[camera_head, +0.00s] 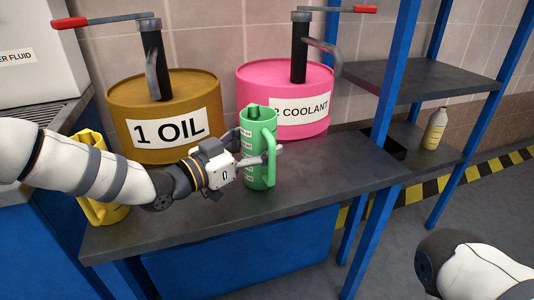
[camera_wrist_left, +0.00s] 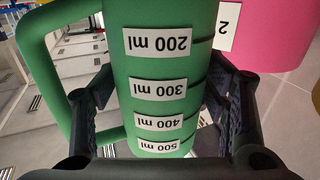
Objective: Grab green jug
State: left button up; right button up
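The green jug (camera_head: 259,165) stands upright on the dark table, in front of the pink drum. Its handle faces front right in the head view. In the left wrist view the jug (camera_wrist_left: 158,70) appears upside down with white volume labels, its handle at the left. My left gripper (camera_head: 255,148) has one finger on each side of the jug's body; in the wrist view narrow gaps show between the fingers (camera_wrist_left: 160,110) and the jug. Contact at the fingertips is hard to judge. My right gripper is out of view; only part of my right arm shows at bottom right.
A brown oil drum (camera_head: 188,92) and a pink coolant drum (camera_head: 260,82), both with hand pumps, stand behind the jug. A yellow jug (camera_head: 88,150) is partly behind my left arm. A pale bottle (camera_head: 435,128) stands on the right shelf. The table's right part (camera_head: 350,165) is clear.

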pick_arm(q)
jog(key=c, duration=1)
jog(key=shift+r, duration=0.1)
